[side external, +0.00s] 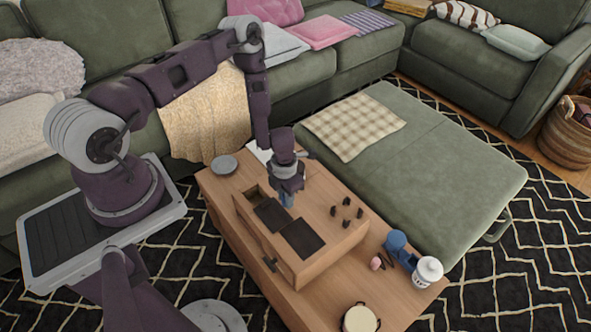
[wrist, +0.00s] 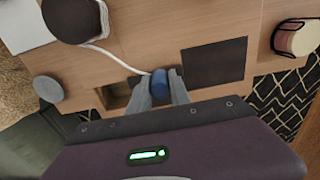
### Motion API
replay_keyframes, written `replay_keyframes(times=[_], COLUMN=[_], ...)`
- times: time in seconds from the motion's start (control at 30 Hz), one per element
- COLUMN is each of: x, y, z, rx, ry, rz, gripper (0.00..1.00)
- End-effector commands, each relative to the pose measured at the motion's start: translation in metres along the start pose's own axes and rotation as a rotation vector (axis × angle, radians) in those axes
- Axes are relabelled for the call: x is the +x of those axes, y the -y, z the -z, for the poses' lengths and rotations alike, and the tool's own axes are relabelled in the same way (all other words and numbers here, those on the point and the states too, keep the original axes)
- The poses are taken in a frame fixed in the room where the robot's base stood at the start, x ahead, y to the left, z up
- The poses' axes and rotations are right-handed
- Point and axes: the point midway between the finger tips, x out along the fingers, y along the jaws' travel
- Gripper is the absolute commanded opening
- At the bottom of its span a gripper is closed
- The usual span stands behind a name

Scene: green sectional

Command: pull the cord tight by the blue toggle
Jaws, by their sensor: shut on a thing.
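The blue toggle (wrist: 160,83) is between the two grey fingers of my gripper (wrist: 161,90) in the wrist view. The fingers are shut on it, just above the wooden box. A pale cord (wrist: 117,61) runs from beside the toggle up and left with a bend, then passes along a dark round shape that hides part of the scene. In the side view my gripper (side external: 287,200) points down at the box (side external: 308,262), between its dark panels, with blue showing at the fingertips. The cord cannot be made out there.
The box stands on a wooden table (side external: 392,290). It has an open compartment (wrist: 116,95) and several dark pegs (side external: 346,205) on top. A grey disc (side external: 224,165), a blue object (side external: 397,243), a white jar (side external: 428,270) and a pot (side external: 360,318) stand around it.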

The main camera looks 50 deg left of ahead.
Motion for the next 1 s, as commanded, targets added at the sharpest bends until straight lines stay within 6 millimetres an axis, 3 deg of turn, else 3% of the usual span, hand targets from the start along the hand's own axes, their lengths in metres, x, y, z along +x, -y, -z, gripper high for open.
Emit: replay_keyframes(times=[1.0], x=[-0.0001], y=[0.0091], z=[0.0103], rx=[0.000], ry=[0.000], rz=[0.001], gripper=[0.00])
